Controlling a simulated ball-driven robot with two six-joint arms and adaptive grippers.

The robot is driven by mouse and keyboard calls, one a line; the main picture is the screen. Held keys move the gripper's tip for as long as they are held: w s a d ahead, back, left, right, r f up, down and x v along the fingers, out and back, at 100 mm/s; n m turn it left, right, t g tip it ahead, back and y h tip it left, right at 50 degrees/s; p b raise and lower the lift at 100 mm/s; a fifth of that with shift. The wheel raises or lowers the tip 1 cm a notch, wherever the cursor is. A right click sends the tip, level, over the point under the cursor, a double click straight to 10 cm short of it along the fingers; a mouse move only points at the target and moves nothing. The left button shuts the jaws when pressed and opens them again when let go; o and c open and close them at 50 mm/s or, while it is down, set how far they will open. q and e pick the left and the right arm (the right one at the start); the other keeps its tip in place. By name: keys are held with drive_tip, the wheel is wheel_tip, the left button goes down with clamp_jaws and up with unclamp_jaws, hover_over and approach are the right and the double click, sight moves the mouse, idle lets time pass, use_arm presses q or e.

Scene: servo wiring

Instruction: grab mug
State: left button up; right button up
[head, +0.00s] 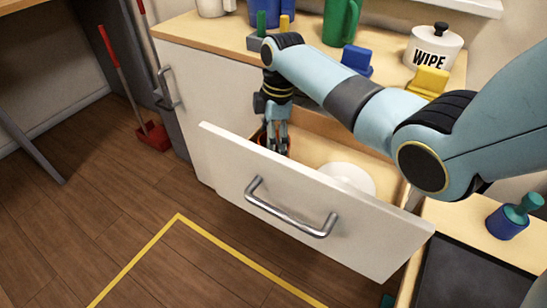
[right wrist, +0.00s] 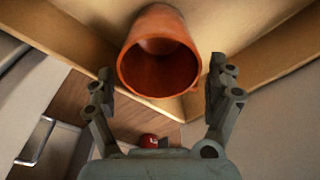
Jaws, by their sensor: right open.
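An orange-red mug (right wrist: 160,62) lies or stands in a corner of the open drawer (head: 317,145); in the right wrist view its open mouth faces me. Only a small red part of the mug (head: 262,139) shows in the head view, behind my fingers. My right gripper (head: 275,143) reaches down into the drawer. In the right wrist view, the open fingers of the right gripper (right wrist: 163,85) are on either side of the mug's mouth, with a gap on both sides. I see no handle on the mug. My left gripper is not in view.
The drawer's white front (head: 310,200) with its metal handle (head: 290,212) stands close to my gripper. A white round object (head: 347,178) lies in the drawer. The counter above holds a green jug (head: 341,22), a WIPE canister (head: 433,47) and blue and yellow items.

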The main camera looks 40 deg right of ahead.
drive_tip(key=shift+a+f, duration=0.1)
drive_tip(key=shift+f, duration=0.7)
drive_tip(key=c, duration=1.2)
